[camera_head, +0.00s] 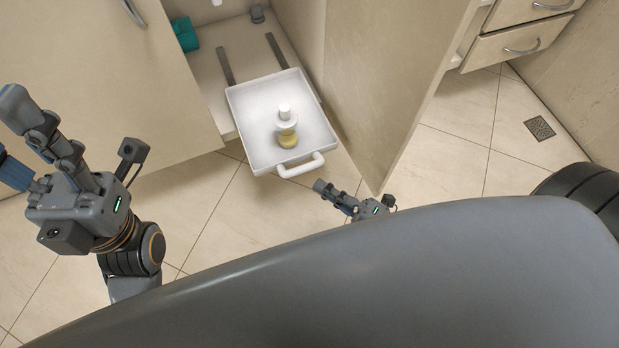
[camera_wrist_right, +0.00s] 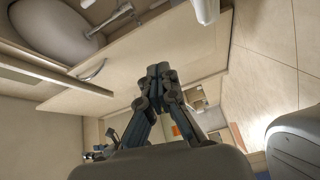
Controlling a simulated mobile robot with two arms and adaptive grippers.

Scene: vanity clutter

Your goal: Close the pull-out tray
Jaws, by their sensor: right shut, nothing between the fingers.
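The white pull-out tray (camera_head: 246,102) is slid out of the open cabinet in the head view. Its white handle (camera_head: 301,166) faces me. A small bottle (camera_head: 286,122) with a white top and yellowish base stands on the tray near the handle. My right gripper (camera_head: 322,187) is just in front of and to the right of the handle, apart from it. In the right wrist view, its fingertips (camera_wrist_right: 160,72) meet and hold nothing. My left gripper (camera_head: 14,138) is at the far left, away from the tray, with its fingers spread and nothing visible between them.
The open cabinet door (camera_head: 385,75) stands close to the right of the tray. Metal rails (camera_head: 225,66) run behind the tray on the cabinet floor. Teal items (camera_head: 188,38) sit inside at the left. Drawers (camera_head: 520,38) are at the upper right. Tiled floor lies below.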

